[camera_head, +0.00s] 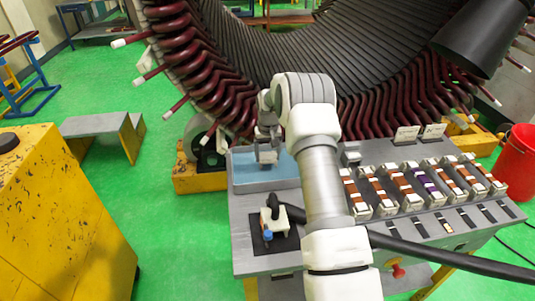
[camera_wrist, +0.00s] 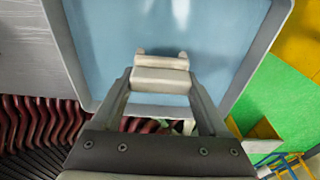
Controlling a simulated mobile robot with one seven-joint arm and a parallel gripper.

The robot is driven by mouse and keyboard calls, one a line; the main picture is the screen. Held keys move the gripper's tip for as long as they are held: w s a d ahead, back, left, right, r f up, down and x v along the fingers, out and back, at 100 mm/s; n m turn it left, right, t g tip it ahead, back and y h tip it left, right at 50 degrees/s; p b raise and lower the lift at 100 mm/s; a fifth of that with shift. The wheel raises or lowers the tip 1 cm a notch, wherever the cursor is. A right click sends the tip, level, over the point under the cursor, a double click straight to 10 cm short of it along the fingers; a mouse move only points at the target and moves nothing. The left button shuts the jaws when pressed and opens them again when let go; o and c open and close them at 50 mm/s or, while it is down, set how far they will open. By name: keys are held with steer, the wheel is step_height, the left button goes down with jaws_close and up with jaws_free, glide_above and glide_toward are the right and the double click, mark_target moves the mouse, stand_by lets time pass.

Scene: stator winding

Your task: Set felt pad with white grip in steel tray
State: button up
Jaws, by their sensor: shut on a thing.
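The steel tray (camera_head: 250,183) has a grey rim and a light blue inside, and sits at the left end of the grey bench. It fills much of the wrist view (camera_wrist: 105,40), and its floor looks empty there. My gripper (camera_head: 267,157) is over the tray in the head view. In the wrist view my gripper (camera_wrist: 160,85) is shut on a white grip (camera_wrist: 160,76), with two small raised ends. The grip appears above the tray floor; I cannot tell the exact gap. The felt pad itself is not clearly visible, hidden by the grip and fingers.
A white device (camera_head: 275,220) with a black cable stands on a dark mat in front of the tray. Several copper-coloured coil pieces (camera_head: 382,192) stand in holders to the right. The large stator (camera_head: 300,50) with dark red coils rises behind the bench.

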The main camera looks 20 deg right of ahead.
mark_target(267, 161)
steer(key=shift+f+b, duration=0.4)
steer(key=shift+f, duration=0.45)
steer(key=shift+f, duration=0.2)
steer(key=shift+f+b, duration=0.5)
steer(key=shift+b, duration=0.1)
steer(key=o, duration=1.4)
steer(key=shift+o, duration=0.2)
steer(key=shift+r, duration=0.15)
step_height(267, 161, up, 17)
steer(key=s, duration=0.2)
steer(key=shift+a+b, duration=0.2)
steer(key=shift+b, duration=0.1)
